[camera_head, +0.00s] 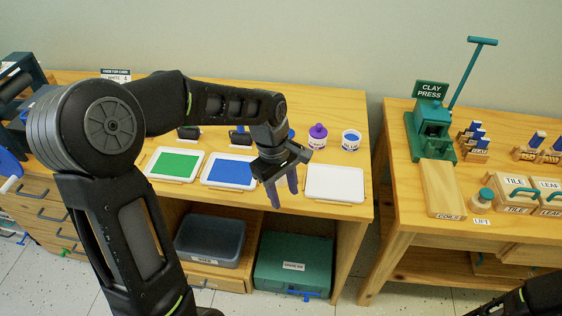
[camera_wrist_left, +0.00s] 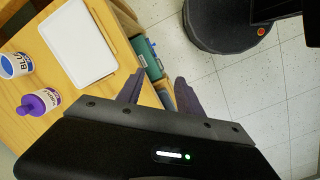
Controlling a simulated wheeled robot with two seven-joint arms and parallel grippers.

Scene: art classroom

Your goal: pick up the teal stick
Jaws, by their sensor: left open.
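The only teal stick-like thing I make out is the long lever (camera_head: 469,80) with a crossbar, rising tilted from the teal clay press (camera_head: 433,125) on the right table. I cannot tell whether this is the teal stick. My left gripper (camera_head: 283,198) is open and empty above the front edge of the left table, between the blue tray and the white tray, well left of the press. In the left wrist view its two fingers (camera_wrist_left: 159,78) are apart with nothing between them. My right gripper is out of view; only a dark arm part shows at the bottom right.
The left table holds a green tray (camera_head: 174,163), a blue tray (camera_head: 229,170), a white tray (camera_head: 336,183), a purple-capped bottle (camera_head: 317,137) and a blue paint jar (camera_head: 351,140). A gap separates the tables. Stamps and tile boxes (camera_head: 516,192) crowd the right table.

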